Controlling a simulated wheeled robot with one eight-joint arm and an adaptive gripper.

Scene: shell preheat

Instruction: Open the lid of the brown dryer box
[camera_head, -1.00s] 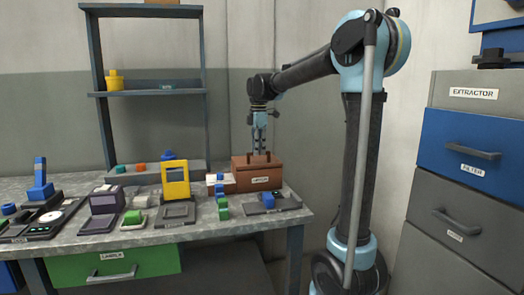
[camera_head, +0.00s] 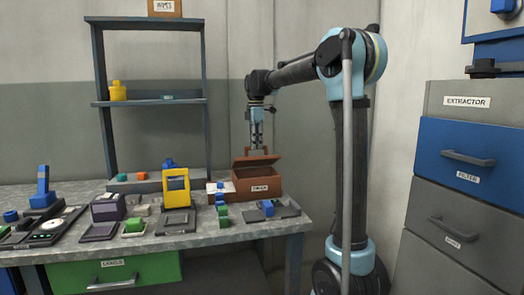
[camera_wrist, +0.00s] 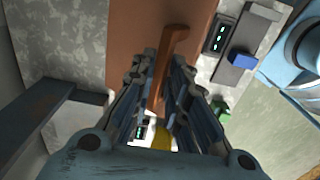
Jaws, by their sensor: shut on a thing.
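The brown dryer box (camera_head: 262,188) stands at the right rear of the bench, with a white label on its front. Its lid (camera_head: 243,162) is partly raised and tilted, with a gap between it and the box walls. My gripper (camera_head: 256,150) is above the lid at its handle, arm reaching in from the right. In the wrist view my gripper (camera_wrist: 160,98) is shut on the brown lid handle (camera_wrist: 174,45), which runs between the fingers. The brown lid surface (camera_wrist: 130,40) lies behind it. The box's inside is mostly hidden.
A yellow device (camera_head: 176,187), green blocks (camera_head: 222,218) and a dark tray with a blue block (camera_head: 268,208) stand near the box. A dark shelf rack (camera_head: 150,102) rises behind, to the left. Grey and blue drawers (camera_head: 470,150) are at the right.

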